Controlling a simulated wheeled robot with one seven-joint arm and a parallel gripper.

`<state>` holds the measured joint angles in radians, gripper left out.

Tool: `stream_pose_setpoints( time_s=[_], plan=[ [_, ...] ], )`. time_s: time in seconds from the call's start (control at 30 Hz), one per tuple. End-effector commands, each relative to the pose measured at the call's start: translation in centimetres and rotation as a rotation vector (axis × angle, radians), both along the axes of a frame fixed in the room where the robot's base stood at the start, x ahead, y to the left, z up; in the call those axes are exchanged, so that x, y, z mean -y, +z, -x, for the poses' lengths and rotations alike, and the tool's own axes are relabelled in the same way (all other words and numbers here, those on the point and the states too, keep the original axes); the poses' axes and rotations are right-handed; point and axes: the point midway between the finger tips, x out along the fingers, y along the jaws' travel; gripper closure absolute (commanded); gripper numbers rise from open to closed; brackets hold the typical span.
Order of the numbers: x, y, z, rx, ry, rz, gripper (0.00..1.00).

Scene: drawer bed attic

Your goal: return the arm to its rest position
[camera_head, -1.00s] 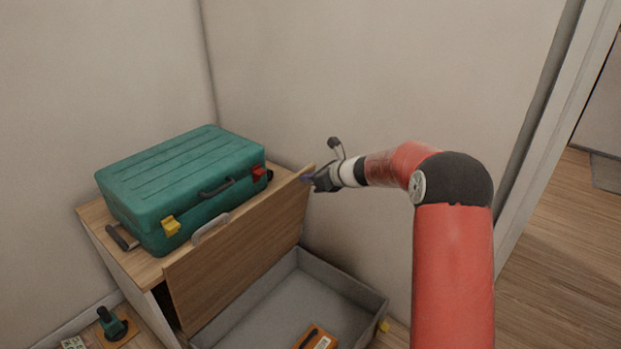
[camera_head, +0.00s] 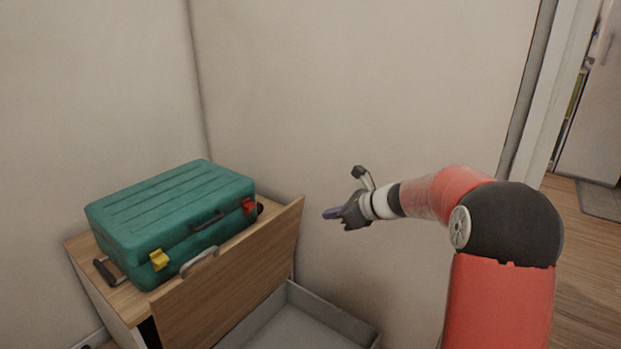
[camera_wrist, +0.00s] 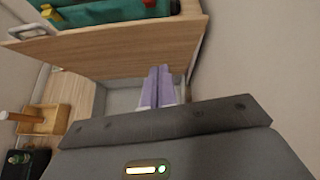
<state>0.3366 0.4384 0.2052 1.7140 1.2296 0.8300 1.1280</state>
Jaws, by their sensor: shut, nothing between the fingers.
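My gripper (camera_head: 331,213) is at the end of my red arm, right of the wooden cabinet and in front of the bare wall. Its purple fingers are together with nothing between them; they also show in the wrist view (camera_wrist: 155,86). The fingertips are apart from the cabinet's raised wooden front panel (camera_head: 235,278). In the wrist view the panel (camera_wrist: 120,52) lies beyond the fingers.
A teal case (camera_head: 170,215) with red and yellow latches lies on the cabinet top. A grey open drawer (camera_head: 300,332) is below the panel. A door frame (camera_head: 535,110) stands at the right. In the wrist view, a wooden box (camera_wrist: 50,118) is on the floor at left.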

Motion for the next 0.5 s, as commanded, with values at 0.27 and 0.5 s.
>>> stream_pose_setpoints(
  time_s=[0.27,0.5],
  plan=[
    [-2.7,4.4,13.3,0.293,0.479,0.577,1.0],
    [-1.0,5.4,25.6,0.526,0.948,1.066,1.0]
  ],
)
